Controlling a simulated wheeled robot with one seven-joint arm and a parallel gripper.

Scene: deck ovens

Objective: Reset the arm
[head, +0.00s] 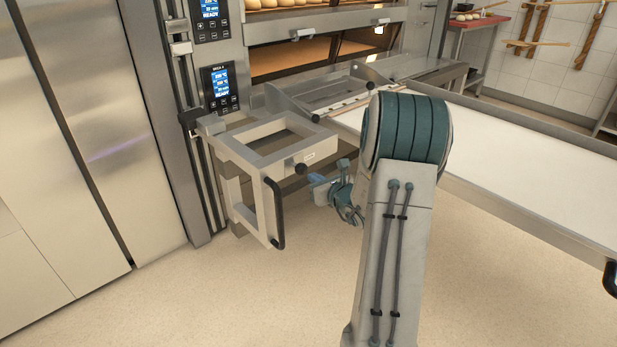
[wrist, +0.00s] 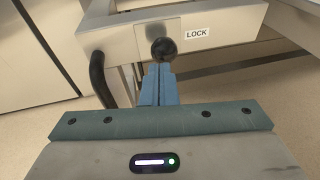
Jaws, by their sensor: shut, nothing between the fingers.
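My gripper (wrist: 158,84) is shut and empty in the wrist view, its blue fingers together. Its tips point at a black ball knob (wrist: 163,50) on a metal frame, next to a LOCK label (wrist: 197,33). I cannot tell whether the tips touch the knob. In the head view my gripper (head: 318,181) is low, just right of the metal frame (head: 228,148) and its knob (head: 301,169). My arm's large teal joint hides part of the view behind it.
A black handle (head: 277,215) hangs from the frame's front. The deck oven (head: 325,25) with bread stands behind. A long white-topped loader (head: 540,160) extends to the right. Steel doors (head: 75,120) stand at left. The floor in front is clear.

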